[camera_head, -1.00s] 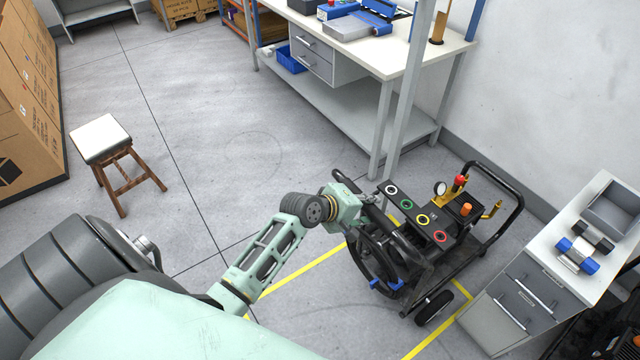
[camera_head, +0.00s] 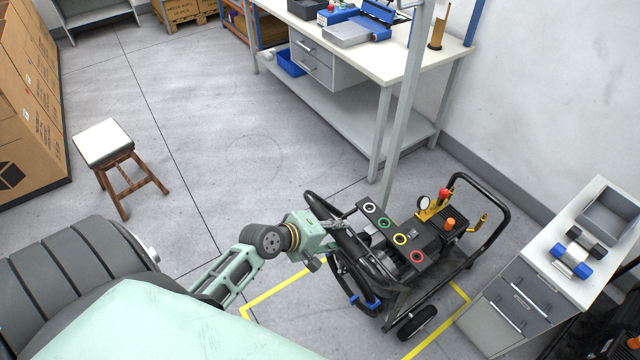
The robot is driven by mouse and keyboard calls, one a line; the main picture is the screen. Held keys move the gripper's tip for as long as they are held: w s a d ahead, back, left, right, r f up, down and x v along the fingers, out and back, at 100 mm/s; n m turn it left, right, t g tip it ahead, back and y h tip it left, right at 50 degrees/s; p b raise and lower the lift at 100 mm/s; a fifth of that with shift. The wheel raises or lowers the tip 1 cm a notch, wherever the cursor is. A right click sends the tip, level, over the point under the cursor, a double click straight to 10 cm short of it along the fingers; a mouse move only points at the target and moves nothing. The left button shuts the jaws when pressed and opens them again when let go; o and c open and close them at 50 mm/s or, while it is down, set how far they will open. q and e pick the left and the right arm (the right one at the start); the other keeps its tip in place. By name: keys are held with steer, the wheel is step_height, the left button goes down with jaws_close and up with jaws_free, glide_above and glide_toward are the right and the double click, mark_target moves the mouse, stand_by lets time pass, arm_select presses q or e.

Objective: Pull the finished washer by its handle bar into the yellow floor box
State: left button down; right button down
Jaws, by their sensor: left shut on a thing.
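The washer (camera_head: 428,240) is a black wheeled frame with a dark machine, a gauge, yellow fittings and a panel of coloured rings. It stands upright, partly over the yellow floor box (camera_head: 271,297), whose taped lines show at its left and front right. Its curved black handle bar (camera_head: 316,203) is on the left side. My left gripper (camera_head: 331,236) is at this bar and shut on it; the fingertips are partly hidden against the dark tubing. A wheel (camera_head: 416,321) touches the floor. My right gripper is not visible.
A workbench (camera_head: 405,62) with a metal post stands behind the washer. A drawer cabinet (camera_head: 530,285) is close on the right. A stool (camera_head: 104,143) and stacked cartons (camera_head: 38,120) stand left. The middle floor is open.

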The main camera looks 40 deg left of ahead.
arm_select(q)
steer(key=shift+s+a+f, duration=0.1)
steer(key=shift+s+a, duration=0.25)
steer(key=shift+s, duration=0.55)
steer(key=shift+s+a+f, duration=0.1)
steer(key=shift+s+a, duration=0.2)
steer(key=shift+s, duration=0.6)
steer(key=shift+s+a+f, duration=0.1)
steer(key=shift+s+a, duration=0.25)
steer(key=shift+s, duration=0.65)
steer(key=s+a+b, duration=0.3)
steer(key=s+a, duration=0.1)
steer(key=s, duration=0.7)
steer(key=s+a+b, duration=0.3)
steer(key=s+a, duration=0.1)
steer(key=s, duration=0.7)
steer(key=shift+s+b, duration=0.25)
steer(key=shift+b, duration=0.15)
steer(key=c, duration=1.1)
jaws_free()
steer(key=shift+a+r, duration=0.1)
steer(key=shift+r, duration=0.1)
steer(key=o, duration=1.1)
steer(key=shift+w+r, duration=0.1)
steer(key=shift+w, duration=0.05)
